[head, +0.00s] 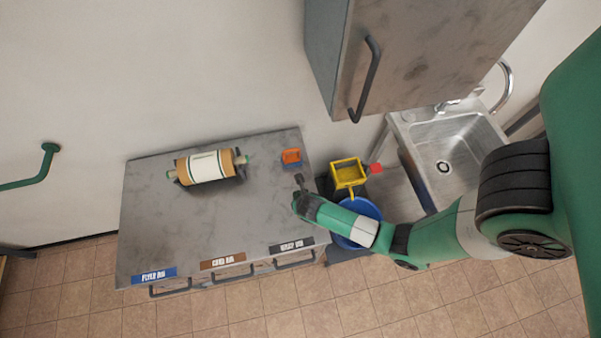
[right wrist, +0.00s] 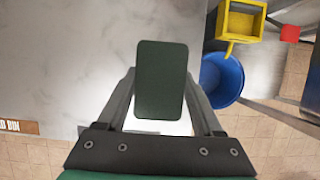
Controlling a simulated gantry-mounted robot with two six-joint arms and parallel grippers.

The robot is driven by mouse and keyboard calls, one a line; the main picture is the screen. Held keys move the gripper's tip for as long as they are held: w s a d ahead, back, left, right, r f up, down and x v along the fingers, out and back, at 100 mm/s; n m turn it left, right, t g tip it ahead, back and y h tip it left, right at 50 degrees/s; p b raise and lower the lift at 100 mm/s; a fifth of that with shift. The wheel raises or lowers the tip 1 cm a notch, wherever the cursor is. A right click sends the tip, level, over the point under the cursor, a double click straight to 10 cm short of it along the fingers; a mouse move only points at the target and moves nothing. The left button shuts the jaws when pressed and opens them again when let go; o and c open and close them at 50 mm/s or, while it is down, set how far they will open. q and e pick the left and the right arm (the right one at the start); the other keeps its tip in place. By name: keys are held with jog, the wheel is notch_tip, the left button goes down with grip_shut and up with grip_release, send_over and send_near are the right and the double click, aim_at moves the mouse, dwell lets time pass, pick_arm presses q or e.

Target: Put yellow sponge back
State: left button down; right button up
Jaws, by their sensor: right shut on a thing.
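My right gripper (right wrist: 160,95) is shut on a dark green rectangular block (right wrist: 160,78), held between its two fingers in the right wrist view. No yellow shows on the block's visible face, so I cannot tell whether it is the sponge. In the head view my right gripper (head: 301,187) is over the right edge of the grey metal cabinet (head: 215,225), and the held block is hard to make out there. No yellow sponge is clearly seen elsewhere. My left gripper is not in view.
A paper roll (head: 208,167) and a small orange object (head: 291,156) are on the cabinet top. A yellow wringer (head: 348,163), a red block (head: 375,168) and a blue bucket (head: 362,207) are right of it. A steel sink (head: 427,135) and hanging cupboard (head: 425,50) are beyond.

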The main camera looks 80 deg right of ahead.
jog(key=shift+w+d+f, duration=0.4)
jog(key=shift+w+f, duration=0.05)
jog(key=shift+f, duration=0.25)
notch_tip(320, 180, down, 3)
jog(key=shift+w+d+r+b, duration=0.15)
jog(key=shift+b, duration=0.6)
jog(key=shift+f, duration=0.35)
jog(key=shift+f, duration=0.15)
jog(key=o, duration=1.3)
